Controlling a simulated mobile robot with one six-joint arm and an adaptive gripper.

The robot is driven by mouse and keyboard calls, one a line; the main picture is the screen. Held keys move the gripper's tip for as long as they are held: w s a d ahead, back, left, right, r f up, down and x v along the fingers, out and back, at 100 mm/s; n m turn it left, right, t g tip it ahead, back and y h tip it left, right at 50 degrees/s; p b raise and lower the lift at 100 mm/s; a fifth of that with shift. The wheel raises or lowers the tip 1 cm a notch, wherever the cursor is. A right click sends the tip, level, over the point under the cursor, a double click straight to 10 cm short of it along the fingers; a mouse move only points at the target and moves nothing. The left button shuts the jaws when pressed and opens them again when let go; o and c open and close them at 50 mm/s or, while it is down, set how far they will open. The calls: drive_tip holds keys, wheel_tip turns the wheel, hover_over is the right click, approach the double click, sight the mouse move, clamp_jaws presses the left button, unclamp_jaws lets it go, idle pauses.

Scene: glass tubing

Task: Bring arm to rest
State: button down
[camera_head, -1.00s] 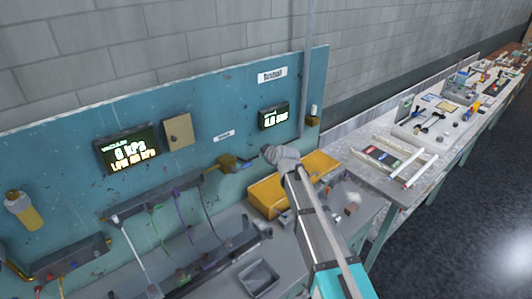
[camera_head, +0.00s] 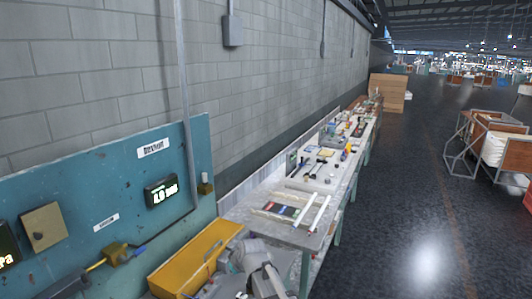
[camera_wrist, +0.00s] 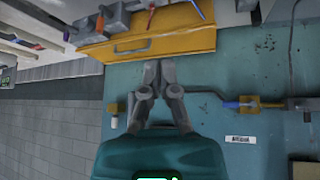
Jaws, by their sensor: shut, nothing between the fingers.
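My gripper (camera_wrist: 160,68) is in the middle of the wrist view, with its two grey fingertips together and nothing between them. Behind it is the teal wall panel (camera_wrist: 215,85), which appears upside down there. The yellow bin (camera_wrist: 150,42) lies just beyond the fingertips in that picture; I cannot tell how far apart they are. In the head view, grey parts of my arm show at the bottom edge, in front of the yellow bin (camera_head: 188,262). The fingertips cannot be made out clearly there.
The teal panel (camera_head: 135,200) carries a small display (camera_head: 161,191) and a brass valve fitting (camera_head: 117,252). A long workbench (camera_head: 262,228) with tools and white tubes runs along the brick wall. Open dark floor (camera_head: 400,220) lies to the right, with a cart (camera_head: 490,145) farther off.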

drive_tip(key=s+d+f+m+g+h+b, duration=0.1)
drive_tip(key=s+d+f+m+b, duration=0.2)
drive_tip(key=d, duration=0.6)
drive_tip(key=s+d+f+m+g+h+b, duration=0.2)
drive_tip(key=s+d+f, duration=0.3)
drive_tip(key=s+d, duration=0.3)
drive_tip(key=s+d+f+m+g+h+b, duration=0.1)
drive_tip(key=s+d+f+m+g+b, duration=0.1)
drive_tip(key=d, duration=0.9)
drive_tip(key=s+f+m+b, duration=0.1)
drive_tip(key=s+f+m, duration=0.1)
drive_tip(key=s+f, duration=0.1)
drive_tip(key=shift+s+b, duration=0.35)
drive_tip(key=shift+s, duration=0.4)
